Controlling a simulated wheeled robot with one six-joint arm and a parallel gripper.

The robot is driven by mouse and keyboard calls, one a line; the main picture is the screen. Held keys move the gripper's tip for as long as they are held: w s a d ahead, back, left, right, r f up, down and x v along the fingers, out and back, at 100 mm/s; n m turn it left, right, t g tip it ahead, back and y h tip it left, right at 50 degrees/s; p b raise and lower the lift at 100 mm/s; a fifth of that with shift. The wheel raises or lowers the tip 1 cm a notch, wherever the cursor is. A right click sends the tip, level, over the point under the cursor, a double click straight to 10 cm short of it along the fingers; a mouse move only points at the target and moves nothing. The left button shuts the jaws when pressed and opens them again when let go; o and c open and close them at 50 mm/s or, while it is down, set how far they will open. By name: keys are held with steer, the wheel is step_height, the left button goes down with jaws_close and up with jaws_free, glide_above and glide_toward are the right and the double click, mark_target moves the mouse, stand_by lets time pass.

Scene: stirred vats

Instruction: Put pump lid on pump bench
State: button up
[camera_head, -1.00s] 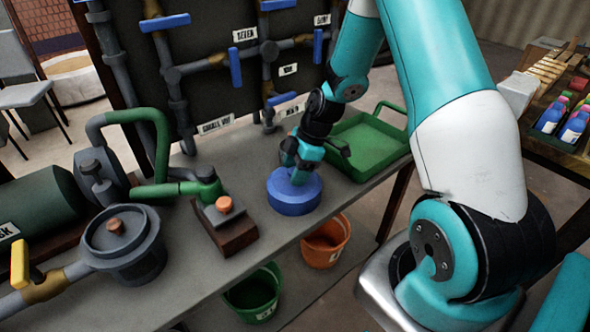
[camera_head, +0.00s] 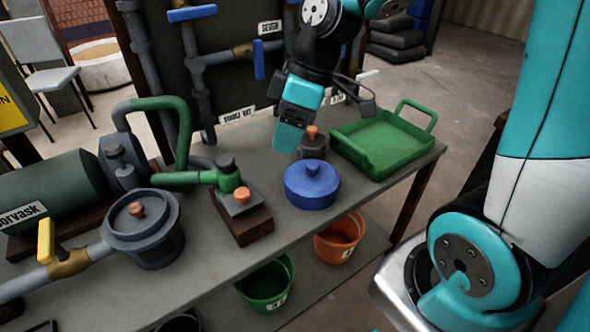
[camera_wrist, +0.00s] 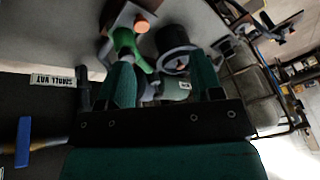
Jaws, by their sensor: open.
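A blue round lid-like piece (camera_head: 312,186) with a knob on top rests on the grey pump bench (camera_head: 205,275). A grey pump pot (camera_head: 158,240) at the left has a round grey top with an orange knob (camera_head: 136,210). Which of these is the pump lid is not marked. My gripper (camera_head: 289,142) hangs above the bench, up and to the left of the blue piece, apart from it. In the wrist view my gripper (camera_wrist: 164,80) shows two teal fingers spread with nothing held between them.
A green tray (camera_head: 385,148) stands at the bench's right end. A small grey piece with an orange knob (camera_head: 312,133) stands behind the blue piece. A green pump pipe (camera_head: 178,135) and pipe wall are behind. Green (camera_head: 265,287) and orange (camera_head: 340,238) buckets stand below.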

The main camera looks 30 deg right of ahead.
steer(key=s+a+r+m, duration=0.1)
steer(key=s+a, duration=0.3)
steer(key=s, duration=0.2)
steer(key=s+a+r+m, duration=0.2)
steer(key=s+a, duration=0.2)
steer(key=s, duration=0.3)
steer(key=shift+s+r+m+g, duration=0.2)
steer(key=shift+r+m+g, duration=0.1)
